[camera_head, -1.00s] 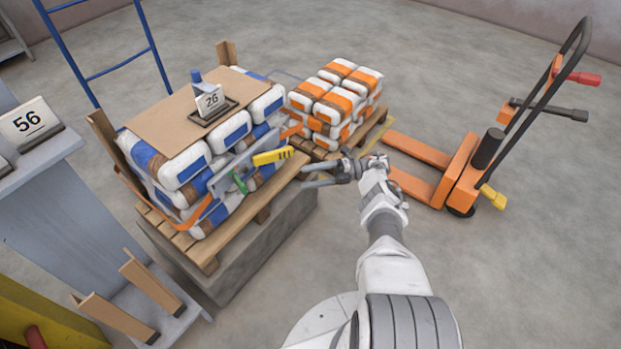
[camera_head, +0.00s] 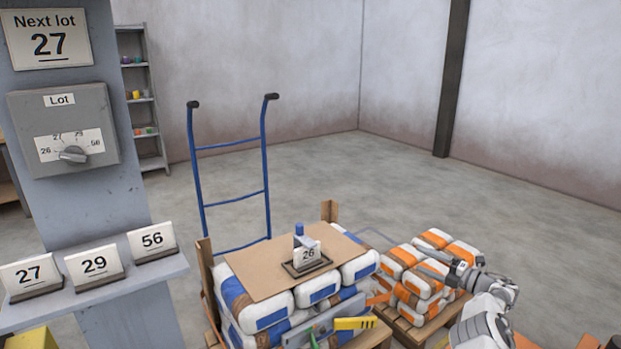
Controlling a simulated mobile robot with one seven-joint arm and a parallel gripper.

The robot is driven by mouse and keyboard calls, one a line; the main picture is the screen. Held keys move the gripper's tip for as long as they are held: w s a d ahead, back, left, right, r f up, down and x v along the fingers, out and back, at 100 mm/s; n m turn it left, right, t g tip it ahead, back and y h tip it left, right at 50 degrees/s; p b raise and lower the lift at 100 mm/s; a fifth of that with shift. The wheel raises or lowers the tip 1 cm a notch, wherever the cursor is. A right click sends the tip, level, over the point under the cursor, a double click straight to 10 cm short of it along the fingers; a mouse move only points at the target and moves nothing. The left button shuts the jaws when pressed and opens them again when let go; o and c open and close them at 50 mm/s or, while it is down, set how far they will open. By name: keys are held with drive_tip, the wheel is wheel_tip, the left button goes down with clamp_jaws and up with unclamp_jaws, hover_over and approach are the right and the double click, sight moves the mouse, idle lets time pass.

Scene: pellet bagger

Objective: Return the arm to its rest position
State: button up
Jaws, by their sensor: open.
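My gripper (camera_head: 440,270) is at the lower right, in front of the orange-and-white bags. Its jaws point left and are apart, with nothing seen between them. My white arm (camera_head: 482,325) runs down out of the picture. The stack of blue-and-white bags (camera_head: 268,308) stands to the left of the gripper, with a cardboard sheet (camera_head: 258,270) on top. A card reading 26 (camera_head: 307,255) stands in a dark tray on the sheet, by a small blue-topped object (camera_head: 298,230). The gripper appears apart from this stack.
A yellow-handled tool (camera_head: 355,323) is at the stack's front. Orange-and-white bags (camera_head: 405,257) sit behind the gripper. A blue hand truck (camera_head: 230,200) stands behind. At left, a post holds a lot dial (camera_head: 72,155), a "Next lot 27" sign (camera_head: 48,38) and cards 27, 29 and 56.

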drive_tip(key=w+d+r+m+t+h, duration=0.2)
drive_tip(key=d+r+m+h, duration=0.15)
drive_tip(key=r, duration=0.45)
drive_tip(key=w+d+r+m+t+h, duration=0.1)
drive_tip(key=d+r+m+t+h, duration=0.25)
drive_tip(key=r, duration=0.45)
drive_tip(key=w+d+r+m+t+h, duration=0.1)
drive_tip(key=w+d+r+m+h, duration=0.15)
drive_tip(key=d+r, duration=0.35)
drive_tip(key=s+d+r+m+h, duration=0.1)
drive_tip(key=s+r+m+h, duration=0.35)
drive_tip(key=r, duration=0.25)
drive_tip(key=s+d+r+m+h, duration=0.1)
drive_tip(key=s+r+m+h, duration=0.25)
drive_tip(key=r+m, duration=0.3)
drive_tip(key=s+a+m+g+y, duration=0.1)
drive_tip(key=s+a+m+g, duration=0.7)
drive_tip(key=s+a, duration=1.1)
drive_tip(key=s+a+f+g+y, duration=0.2)
drive_tip(key=s+a+f, duration=0.3)
drive_tip(key=s, duration=0.4)
drive_tip(key=s+a+f+g+y, duration=0.1)
drive_tip(key=s+a+f+g, duration=0.1)
drive_tip(key=s+a, duration=0.6)
drive_tip(key=s+a+f+g+y, duration=0.15)
drive_tip(key=s+a+f, duration=0.25)
drive_tip(key=s, duration=0.7)
wheel_tip(320, 180, up, 18)
drive_tip(key=p, duration=1.8)
drive_tip(key=shift+s, duration=0.15)
